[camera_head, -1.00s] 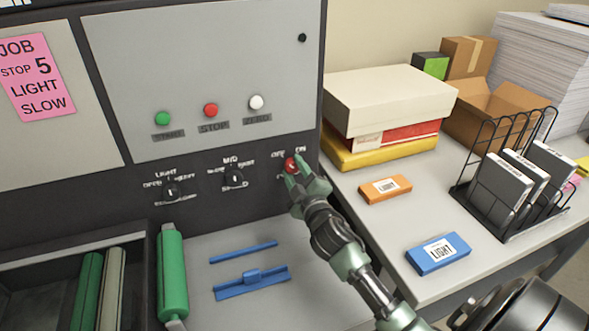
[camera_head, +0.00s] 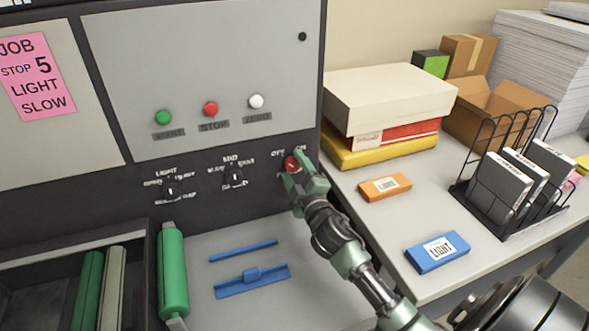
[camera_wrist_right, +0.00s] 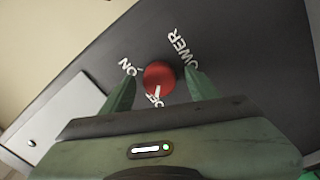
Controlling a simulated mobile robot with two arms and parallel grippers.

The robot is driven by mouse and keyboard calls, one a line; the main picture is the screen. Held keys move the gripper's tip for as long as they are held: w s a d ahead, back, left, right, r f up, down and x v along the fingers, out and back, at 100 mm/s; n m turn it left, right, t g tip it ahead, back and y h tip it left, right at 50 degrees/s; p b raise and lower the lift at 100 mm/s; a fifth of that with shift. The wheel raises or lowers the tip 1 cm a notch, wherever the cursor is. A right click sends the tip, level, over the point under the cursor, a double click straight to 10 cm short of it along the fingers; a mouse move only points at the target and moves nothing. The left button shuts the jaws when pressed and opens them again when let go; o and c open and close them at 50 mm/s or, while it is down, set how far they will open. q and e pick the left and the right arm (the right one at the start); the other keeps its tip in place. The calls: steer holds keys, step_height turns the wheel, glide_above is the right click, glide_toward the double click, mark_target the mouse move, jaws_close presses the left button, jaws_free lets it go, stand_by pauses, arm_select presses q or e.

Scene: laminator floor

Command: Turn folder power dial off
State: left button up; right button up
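The red power dial (camera_head: 292,164) sits on the dark panel at the right end of the dial row. In the right wrist view the dial (camera_wrist_right: 158,75) shows a white pointer mark directed at the partly hidden "OFF" lettering; "ON" and "POWER" are printed on either side. My right gripper (camera_head: 306,174) is at the dial. In the wrist view its two green fingers (camera_wrist_right: 160,83) stand on either side of the dial, with visible gaps, so it is open around it. My left gripper is not in view.
Two black dials, LIGHT (camera_head: 171,191) and MID (camera_head: 235,176), are to the left. Green (camera_head: 163,117), red (camera_head: 210,109) and white (camera_head: 256,102) buttons sit above. A side table with boxes, an orange block (camera_head: 385,188) and a blue block (camera_head: 437,252) stands right.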

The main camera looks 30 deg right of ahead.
steer(key=b+v, duration=0.2)
steer(key=v, duration=0.5)
steer(key=shift+s, duration=0.35)
steer(key=shift+a, duration=0.1)
stand_by(0.4)
